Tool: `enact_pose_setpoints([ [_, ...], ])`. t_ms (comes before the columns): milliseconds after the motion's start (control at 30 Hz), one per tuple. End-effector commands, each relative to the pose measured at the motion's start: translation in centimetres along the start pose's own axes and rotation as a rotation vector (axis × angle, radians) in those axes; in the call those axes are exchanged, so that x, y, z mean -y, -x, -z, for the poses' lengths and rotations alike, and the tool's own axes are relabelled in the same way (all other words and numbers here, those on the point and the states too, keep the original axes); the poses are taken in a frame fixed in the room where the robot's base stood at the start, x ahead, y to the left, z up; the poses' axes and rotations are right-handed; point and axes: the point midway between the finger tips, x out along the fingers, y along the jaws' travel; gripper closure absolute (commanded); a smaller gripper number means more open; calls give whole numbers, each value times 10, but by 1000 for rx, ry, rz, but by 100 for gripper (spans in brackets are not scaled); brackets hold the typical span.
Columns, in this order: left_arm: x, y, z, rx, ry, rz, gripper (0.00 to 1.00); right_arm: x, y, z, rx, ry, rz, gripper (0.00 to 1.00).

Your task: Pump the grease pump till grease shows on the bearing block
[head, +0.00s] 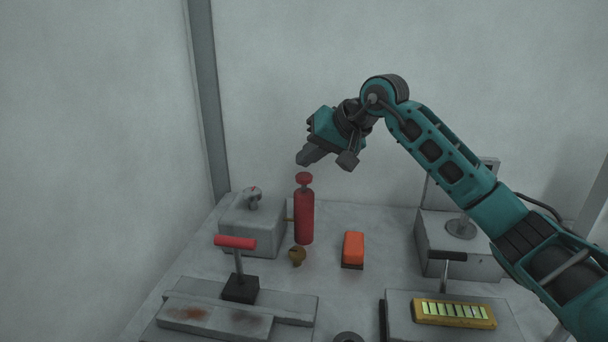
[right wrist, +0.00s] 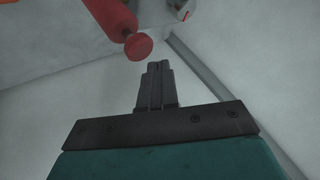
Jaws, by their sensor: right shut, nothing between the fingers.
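The grease pump is a red upright cylinder (head: 304,216) with a red round knob (head: 304,178) on top, standing on the table beside a grey block. I take the grey block (head: 252,226) to be the bearing block; I cannot make out grease on it. My right gripper (head: 326,160) is just above the knob in the head view, shut and empty. In the right wrist view the shut fingers (right wrist: 158,76) are beside the knob (right wrist: 138,46), apart from it as far as I can tell. My left gripper is not in view.
An orange block (head: 353,248) and a small brass part (head: 297,256) lie near the pump. A red-handled lever (head: 236,243) stands front left. A yellow gauge strip (head: 453,313) and a grey machine (head: 446,243) are on the right. The wall is close behind.

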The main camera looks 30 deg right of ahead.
Motion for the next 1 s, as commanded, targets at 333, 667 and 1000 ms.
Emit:
enact_pose_setpoints([
  [333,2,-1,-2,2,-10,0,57,-1,-2,-1,0,0,0,100],
  [667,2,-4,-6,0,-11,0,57,-4,-6,-4,-1,0,0,100],
  [1000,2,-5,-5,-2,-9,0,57,-5,-7,-5,0,0,0,100],
])
